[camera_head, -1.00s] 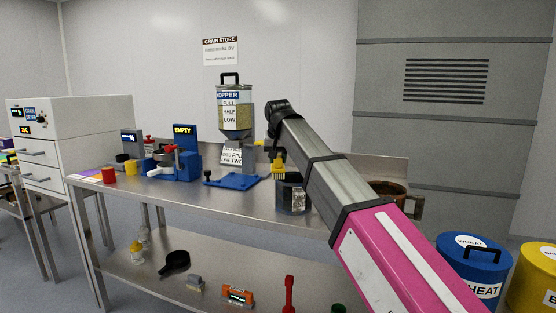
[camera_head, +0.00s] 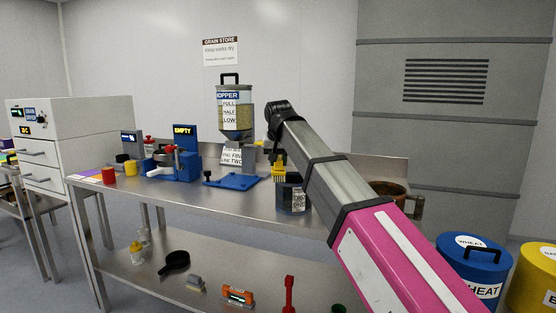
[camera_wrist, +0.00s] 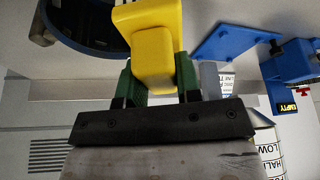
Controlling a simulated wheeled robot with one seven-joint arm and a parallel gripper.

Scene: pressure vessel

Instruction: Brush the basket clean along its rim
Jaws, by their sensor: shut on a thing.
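My gripper (camera_wrist: 153,75) is shut on the yellow handle of a brush (camera_wrist: 152,52), held between its green fingers. In the head view the brush (camera_head: 279,172) hangs with its pale bristles pointing down, at the left part of the basket's rim. The basket (camera_head: 291,197) is a dark, round container with a patterned label, standing upright on the steel bench. Its dark blue ring-like rim (camera_wrist: 78,42) shows at the upper left of the wrist view. I cannot tell whether the bristles touch the rim. My arm hides part of the basket's right side.
A grain hopper (camera_head: 235,115) and its blue base plate (camera_head: 234,181) stand left of the basket. A brown pot (camera_head: 389,190) stands behind my arm.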

